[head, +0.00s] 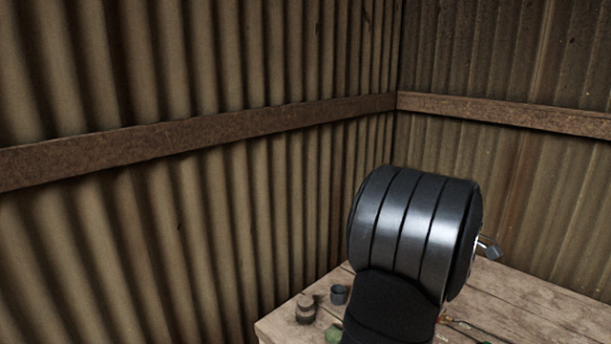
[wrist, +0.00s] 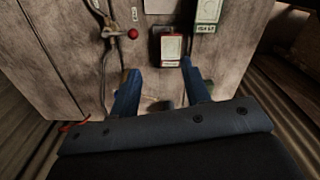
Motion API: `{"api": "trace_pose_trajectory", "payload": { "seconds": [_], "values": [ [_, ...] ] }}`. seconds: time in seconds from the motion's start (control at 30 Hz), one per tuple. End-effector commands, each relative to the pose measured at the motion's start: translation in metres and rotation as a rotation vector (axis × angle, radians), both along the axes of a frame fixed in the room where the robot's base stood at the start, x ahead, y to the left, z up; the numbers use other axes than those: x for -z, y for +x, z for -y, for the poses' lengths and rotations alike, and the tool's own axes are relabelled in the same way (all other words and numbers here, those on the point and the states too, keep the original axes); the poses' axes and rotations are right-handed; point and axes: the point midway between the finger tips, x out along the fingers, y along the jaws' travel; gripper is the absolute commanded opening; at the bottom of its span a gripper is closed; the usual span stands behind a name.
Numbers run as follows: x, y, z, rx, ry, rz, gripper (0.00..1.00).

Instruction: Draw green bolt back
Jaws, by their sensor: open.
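I cannot make out a green bolt for certain in either view. A small green thing (head: 333,334) shows at the bottom edge of the head view, partly cut off and partly behind my arm. My gripper (wrist: 158,67) is open in the wrist view, its two blue fingers apart with nothing held between them. Beyond the fingertips lies a dark box with a pale face and red edging (wrist: 171,47). A lever with a red ball knob (wrist: 132,33) lies to the upper left of the fingers.
A wooden bench (head: 545,307) stands in the corner of corrugated walls. A brownish round pot (head: 305,309) and a dark cup (head: 339,294) stand at its left. A pale green labelled box (wrist: 207,14) lies at the top of the wrist view. My arm hides much of the bench.

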Motion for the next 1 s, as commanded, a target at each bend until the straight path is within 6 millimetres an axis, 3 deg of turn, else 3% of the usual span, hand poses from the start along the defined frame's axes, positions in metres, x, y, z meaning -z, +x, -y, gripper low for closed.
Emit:
{"api": "trace_pose_trajectory", "payload": {
  "seconds": [0.43, 0.47, 0.67, 0.87, 1.0],
  "values": [
    [0.001, 0.003, -0.008, 0.037, -0.001, 0.001, 0.43],
    [0.001, 0.003, -0.008, 0.037, -0.001, 0.001, 0.41],
    [0.001, 0.003, -0.008, 0.037, 0.0, 0.0, 0.02],
    [0.008, -0.005, -0.005, 0.051, 0.025, 0.042, 0.0],
    [0.028, -0.031, 0.003, 0.116, 0.088, 0.197, 0.0]
  ]
}}
